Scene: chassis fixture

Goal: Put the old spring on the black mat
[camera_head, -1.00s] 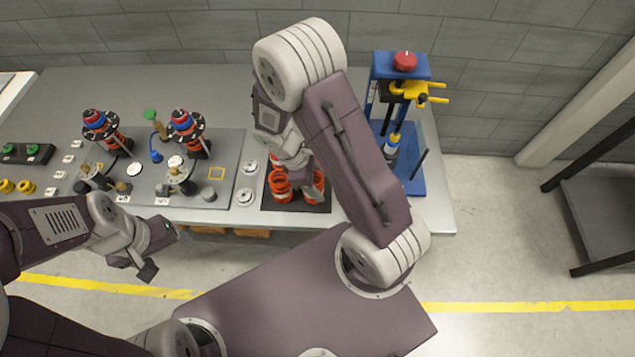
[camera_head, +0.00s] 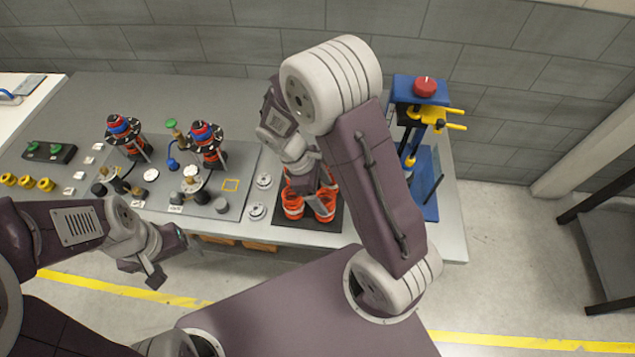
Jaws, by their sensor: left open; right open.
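The black mat (camera_head: 333,224) lies near the front edge of the grey bench. Orange-red springs (camera_head: 293,208) stand on it, partly hidden by my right arm. I cannot tell which of them is the old spring. My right gripper (camera_head: 309,188) is open, low over the springs on the mat; its fingertips are mostly hidden, and I see no spring lifted. My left gripper (camera_head: 160,262) is open and empty, in front of the bench's front edge. Two more orange-red springs sit in the strut assemblies with blue and red tops, the left one (camera_head: 125,135) and the right one (camera_head: 206,143).
A grey fixture plate (camera_head: 240,160) bears the strut assemblies. Two small silver discs (camera_head: 257,211) lie between it and the mat. A blue press with a red knob (camera_head: 424,85) and yellow arms stands right of the mat. Yellow rings (camera_head: 27,181) lie at the far left.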

